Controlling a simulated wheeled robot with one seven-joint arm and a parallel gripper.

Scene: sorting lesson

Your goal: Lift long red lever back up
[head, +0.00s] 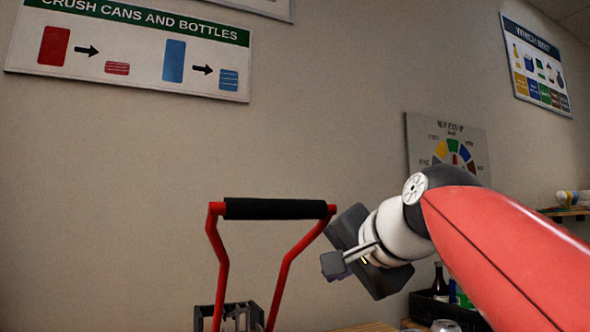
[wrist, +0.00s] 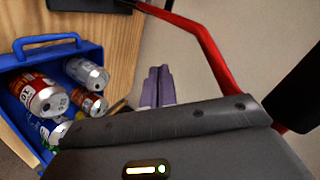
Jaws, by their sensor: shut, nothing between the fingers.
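The long red lever (head: 285,262) is a frame of two red arms with a black grip (head: 275,209) across its top. In the head view it stands up from a dark metal mount (head: 240,317), with its grip at the top. My gripper is just right of the lever in the head view; its fingertips are hard to make out there. In the wrist view my gripper's fingertips (wrist: 159,86) are together and empty. There a red lever arm (wrist: 212,55) passes right of the fingers, apart from them in the picture, and the black grip (wrist: 296,92) is at the right edge.
A blue crate (wrist: 20,100) with several cans is at the left of the wrist view, by a wooden surface (wrist: 118,45). In the head view, a dark crate (head: 430,306) with a bottle is below my arm. The wall behind carries posters.

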